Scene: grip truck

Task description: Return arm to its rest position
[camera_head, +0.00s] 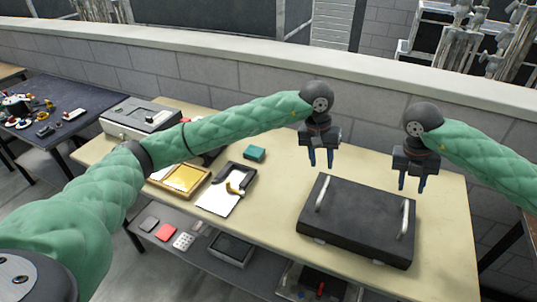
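My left arm (225,124), in a green quilted sleeve, reaches in from the left across the table. Its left gripper (321,158) points down with two blue-tipped fingers apart and nothing between them. It hangs above the table, near the back left corner of a black case. My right gripper (412,183) comes from the right edge, also pointing down with its fingers apart and empty. It hangs over the right part of the black case (352,222), which lies flat with two pale handles. I cannot see either gripper touching the case.
The beige table (265,215) also holds a grey device (140,118), a yellow tray (182,178), a clipboard (222,198) and a teal box (254,153). A lower shelf (205,247) holds small items. A block wall (250,78) stands behind. A dark side table (50,112) is at left.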

